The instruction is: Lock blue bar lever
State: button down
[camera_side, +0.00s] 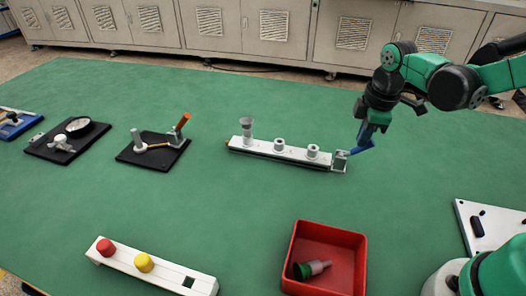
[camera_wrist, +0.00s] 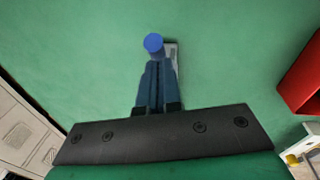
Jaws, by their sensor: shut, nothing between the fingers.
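The blue bar lever (camera_side: 362,149) sticks out from a small grey bracket (camera_side: 340,160) at the right end of a white bar (camera_side: 285,153). It slants up to the right. In the wrist view a round blue end (camera_wrist: 153,43), seemingly the lever's, shows just beyond my fingertips, with part of the grey bracket (camera_wrist: 173,52) beside it. My gripper (camera_side: 365,138) points down at the lever, its dark blue fingers closed together and empty. In the wrist view the shut fingertips (camera_wrist: 157,64) are close to the blue end; I cannot tell whether they touch.
The white bar carries several grey cylindrical fittings. A red bin (camera_side: 297,262) holds a green and grey part. A white block with red and yellow knobs (camera_side: 125,262) lies front left. A black plate with an orange-handled lever (camera_side: 150,158) stands left. Green mat around the bar is clear.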

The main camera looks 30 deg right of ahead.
aim_at(372, 145)
jog(key=shift+s+d+f+t+y, duration=0.4)
jog(key=shift+s+d+t+y, duration=0.2)
jog(key=shift+t+y, duration=0.1)
jog(key=shift+s+d+f+t+y, duration=0.45)
jog(key=shift+f+t+y, duration=0.1)
jog(key=shift+t+y, duration=0.3)
jog(key=shift+s+d+f, duration=0.2)
jog(key=shift+f, duration=0.35)
jog(key=shift+a, duration=0.1)
jog(key=shift+w+a+r, duration=0.25)
jog(key=shift+w+a, duration=0.2)
jog(key=shift+w, duration=0.1)
